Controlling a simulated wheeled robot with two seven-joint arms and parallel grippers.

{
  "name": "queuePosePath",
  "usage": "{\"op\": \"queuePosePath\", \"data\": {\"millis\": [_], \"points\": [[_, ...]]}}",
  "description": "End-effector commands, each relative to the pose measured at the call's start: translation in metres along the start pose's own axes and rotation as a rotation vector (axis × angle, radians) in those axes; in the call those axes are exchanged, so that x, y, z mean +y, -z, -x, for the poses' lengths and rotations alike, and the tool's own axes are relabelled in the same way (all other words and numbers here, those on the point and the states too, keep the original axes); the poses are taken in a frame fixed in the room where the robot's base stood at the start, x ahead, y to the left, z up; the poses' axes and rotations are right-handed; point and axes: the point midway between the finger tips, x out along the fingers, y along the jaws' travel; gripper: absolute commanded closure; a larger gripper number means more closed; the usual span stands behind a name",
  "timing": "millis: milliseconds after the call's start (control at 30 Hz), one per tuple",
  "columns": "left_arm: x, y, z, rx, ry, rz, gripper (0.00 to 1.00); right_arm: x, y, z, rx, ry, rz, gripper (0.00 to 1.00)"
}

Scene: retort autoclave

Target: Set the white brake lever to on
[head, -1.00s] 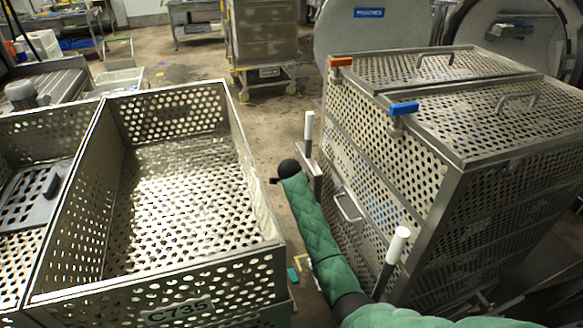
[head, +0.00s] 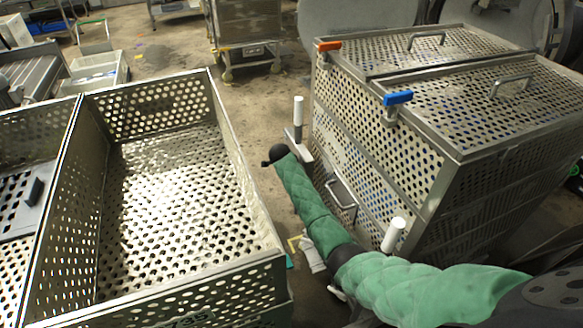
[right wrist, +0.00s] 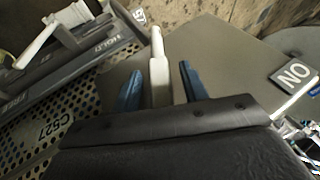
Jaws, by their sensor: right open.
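A white brake lever (right wrist: 159,72) stands between the two blue fingers of my right gripper (right wrist: 160,78) in the right wrist view. The fingers are open, with a gap visible on both sides of the lever. An ON label (right wrist: 294,75) is to the right of them. In the head view, a white upright lever (head: 298,110) stands at the far end of the caged cart's left side, next to the black end of my right arm. The fingers cannot be made out there. A second white lever (head: 393,235) is at the cart's near end. My left gripper is not in view.
The perforated caged cart (head: 440,150) has an orange handle (head: 328,46) and a blue handle (head: 397,98) on top. A large open perforated basket (head: 235,175) stands to the left. A narrow strip of floor separates them. HOLD and FREE labels show in the right wrist view.

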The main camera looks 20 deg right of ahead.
Motion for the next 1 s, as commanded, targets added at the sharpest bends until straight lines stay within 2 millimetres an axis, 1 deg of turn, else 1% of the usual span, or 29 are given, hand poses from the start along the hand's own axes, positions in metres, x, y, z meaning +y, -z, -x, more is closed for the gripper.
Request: {"op": "queuePosePath", "data": {"millis": [167, 433, 467, 600, 667, 867, 1000], "points": [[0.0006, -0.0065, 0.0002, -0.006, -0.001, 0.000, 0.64, -0.0003, 0.0005, -0.0062, 0.000, 0.000, 0.000, 0.56], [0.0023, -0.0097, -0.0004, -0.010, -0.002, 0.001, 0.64, -0.0001, 0.0004, -0.0071, 0.000, 0.000, 0.000, 0.56], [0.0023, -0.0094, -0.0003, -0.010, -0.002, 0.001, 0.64, -0.0001, 0.0004, -0.0071, 0.000, 0.000, 0.000, 0.60], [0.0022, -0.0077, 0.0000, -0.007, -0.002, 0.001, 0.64, 0.0000, 0.0004, -0.0070, 0.000, 0.000, 0.000, 0.88], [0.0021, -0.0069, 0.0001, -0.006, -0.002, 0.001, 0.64, 0.0000, 0.0004, -0.0070, 0.000, 0.000, 0.000, 1.00], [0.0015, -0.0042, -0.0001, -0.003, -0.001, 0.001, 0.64, -0.0006, 0.0004, -0.0070, 0.000, -0.003, 0.000, 1.00], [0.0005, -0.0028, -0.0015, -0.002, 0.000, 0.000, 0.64, -0.0047, 0.0008, -0.0082, 0.002, -0.038, 0.014, 1.00]]}}
